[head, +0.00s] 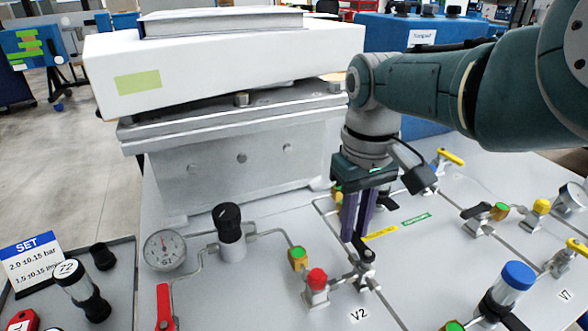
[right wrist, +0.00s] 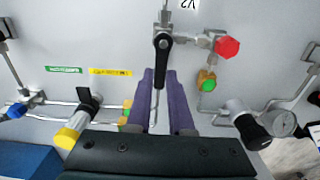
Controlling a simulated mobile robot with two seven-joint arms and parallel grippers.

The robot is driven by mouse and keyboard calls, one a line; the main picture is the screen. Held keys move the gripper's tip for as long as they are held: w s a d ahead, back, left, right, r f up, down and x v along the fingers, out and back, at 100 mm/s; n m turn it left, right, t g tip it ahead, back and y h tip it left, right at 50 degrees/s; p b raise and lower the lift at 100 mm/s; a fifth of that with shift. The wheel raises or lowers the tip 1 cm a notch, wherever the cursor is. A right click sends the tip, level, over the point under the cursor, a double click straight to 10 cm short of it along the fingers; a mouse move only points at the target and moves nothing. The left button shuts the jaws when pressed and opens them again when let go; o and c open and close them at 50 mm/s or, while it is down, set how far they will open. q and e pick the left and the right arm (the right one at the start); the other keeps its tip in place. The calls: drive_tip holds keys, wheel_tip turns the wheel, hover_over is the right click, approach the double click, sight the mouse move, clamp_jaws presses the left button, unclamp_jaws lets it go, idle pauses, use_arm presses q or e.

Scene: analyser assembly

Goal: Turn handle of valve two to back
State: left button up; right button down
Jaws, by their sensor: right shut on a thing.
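Valve two, labelled V2 (head: 358,314), sits on the grey panel in the lower middle of the head view. Its black lever handle (head: 367,256) is at the tips of my right gripper (head: 355,238), which reaches down from above with purple fingers. In the right wrist view the handle (right wrist: 162,46) runs from its pivot down toward the gripper. Its lower end lies between the two fingertips (right wrist: 160,74), and the gripper is shut on it. The fingers partly hide the handle in the head view. My left gripper is not in view.
A red-capped fitting (head: 317,279) stands close left of valve two. A gauge (head: 164,250) and black knob (head: 228,221) are further left. A blue-capped part (head: 518,275) is at lower right. A grey metal block (head: 240,160) stands behind.

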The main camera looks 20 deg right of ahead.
drive_tip(key=shift+a, duration=0.1)
idle(0.5)
drive_tip(key=c, duration=0.8)
unclamp_jaws()
wheel_tip(320, 180, up, 10)
drive_tip(key=p, duration=0.7)
